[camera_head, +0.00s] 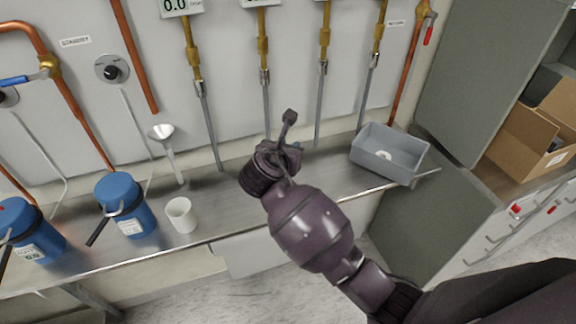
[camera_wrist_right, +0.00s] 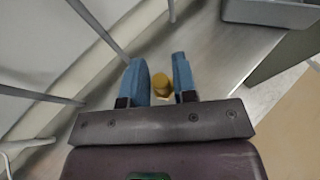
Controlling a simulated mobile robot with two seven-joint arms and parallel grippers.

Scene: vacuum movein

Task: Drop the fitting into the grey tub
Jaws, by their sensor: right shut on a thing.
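The grey tub (camera_head: 408,166) stands on the metal bench, right of my right gripper (camera_head: 286,145) in the head view. A small pale round thing (camera_head: 383,155) shows on its floor. In the wrist view part of the tub (camera_wrist_right: 270,13) shows at the top right. My right gripper (camera_wrist_right: 160,68) is shut on a brass-coloured fitting (camera_wrist_right: 162,86), seen between its two blue-grey fingers. It is held over the bench, apart from the tub. In the head view the fitting is hard to make out at the dark gripper. My left gripper is not in view.
Vertical pipes with brass valves (camera_head: 263,45) line the wall behind the bench (camera_head: 225,215). An open cabinet door (camera_head: 470,70) and a cardboard box (camera_head: 520,140) are at right.

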